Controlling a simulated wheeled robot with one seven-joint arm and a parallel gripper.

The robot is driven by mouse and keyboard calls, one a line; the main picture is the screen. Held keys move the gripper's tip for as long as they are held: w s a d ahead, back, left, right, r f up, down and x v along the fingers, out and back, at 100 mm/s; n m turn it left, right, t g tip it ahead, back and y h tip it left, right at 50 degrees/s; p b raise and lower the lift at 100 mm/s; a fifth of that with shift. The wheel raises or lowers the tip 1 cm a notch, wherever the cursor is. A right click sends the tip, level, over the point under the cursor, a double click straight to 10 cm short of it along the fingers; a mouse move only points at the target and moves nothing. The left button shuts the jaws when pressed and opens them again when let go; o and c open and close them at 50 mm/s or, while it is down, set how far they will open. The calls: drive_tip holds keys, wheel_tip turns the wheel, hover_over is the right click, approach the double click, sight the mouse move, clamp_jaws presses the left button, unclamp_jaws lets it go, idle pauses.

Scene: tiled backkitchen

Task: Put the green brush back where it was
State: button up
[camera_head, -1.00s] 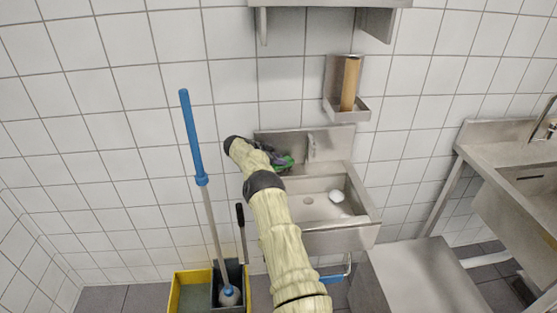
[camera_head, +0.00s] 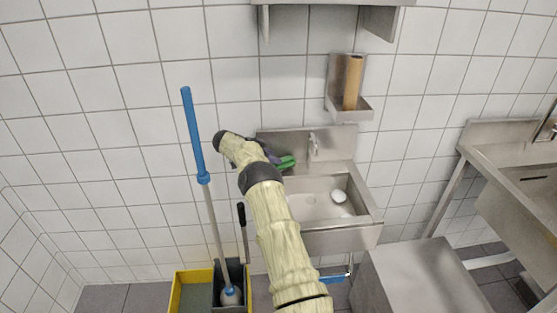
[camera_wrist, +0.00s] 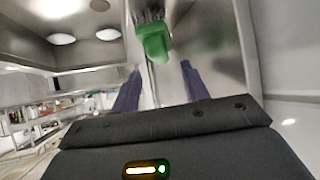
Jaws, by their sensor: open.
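The green brush (camera_head: 287,162) is at the back left of the small steel sink (camera_head: 310,240), close to the backsplash. In the wrist view the green brush (camera_wrist: 155,42) has dark bristles at its upper end, and steel surfaces lie behind it. My gripper (camera_head: 272,157) is just left of the brush in the head view. In the wrist view my gripper (camera_wrist: 160,76) shows its two purple fingers spread apart, with the brush beyond their tips and nothing between them. I cannot tell exactly what the brush rests on.
A tap (camera_head: 313,146) stands right of the brush. A white object (camera_head: 339,196) lies in the basin. A wall holder (camera_head: 350,112) is above the sink. A blue-handled mop (camera_head: 194,135) stands in a bucket at the left. A steel table (camera_head: 415,280) is at the right.

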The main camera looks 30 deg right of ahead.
drive_tip(key=v, duration=0.2)
drive_tip(key=shift+a+r, duration=0.2)
drive_tip(key=shift+a, duration=0.05)
idle(0.5)
